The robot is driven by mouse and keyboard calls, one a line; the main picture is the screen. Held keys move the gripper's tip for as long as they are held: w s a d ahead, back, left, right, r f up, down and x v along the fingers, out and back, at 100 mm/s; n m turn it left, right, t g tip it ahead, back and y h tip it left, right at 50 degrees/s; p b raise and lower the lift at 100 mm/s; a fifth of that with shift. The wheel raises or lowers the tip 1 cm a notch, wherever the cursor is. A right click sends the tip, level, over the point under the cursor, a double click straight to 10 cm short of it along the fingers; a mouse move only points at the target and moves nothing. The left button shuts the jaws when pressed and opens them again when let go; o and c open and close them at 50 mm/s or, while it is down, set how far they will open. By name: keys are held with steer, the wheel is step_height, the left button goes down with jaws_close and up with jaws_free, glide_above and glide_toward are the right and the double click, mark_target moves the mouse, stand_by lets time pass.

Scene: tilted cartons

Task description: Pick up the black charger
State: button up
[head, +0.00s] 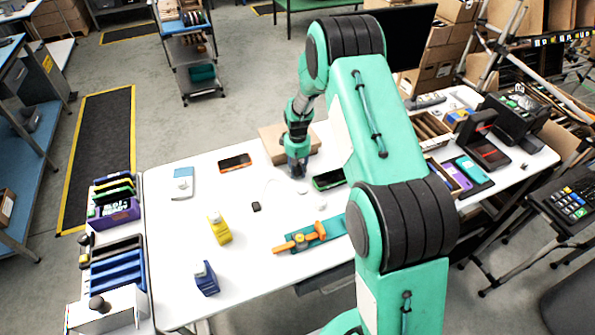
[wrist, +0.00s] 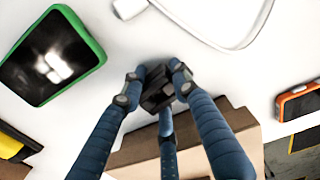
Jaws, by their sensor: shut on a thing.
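My gripper (head: 298,168) is over the far part of the white table, beside the brown carton. In the wrist view its blue fingers are shut on a small dark block (wrist: 157,91), which looks like the black charger. The fingertips partly cover it, and in the head view my gripper hides it. It appears to be held near the carton's edge; its height above the table is hard to tell. A separate small black block (head: 256,207) lies on the table, to the left and nearer.
The brown carton (head: 270,141) is by my gripper. A green-edged phone (head: 328,180), an orange-edged phone (head: 235,162) and a white cable (wrist: 238,42) lie around it. A yellow bottle (head: 219,228) and a blue box (head: 206,279) stand nearer. The table's left middle is mostly clear.

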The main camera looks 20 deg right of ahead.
mark_target(298, 168)
steer(key=shift+r+p, duration=0.35)
steer(key=shift+r, duration=4.7)
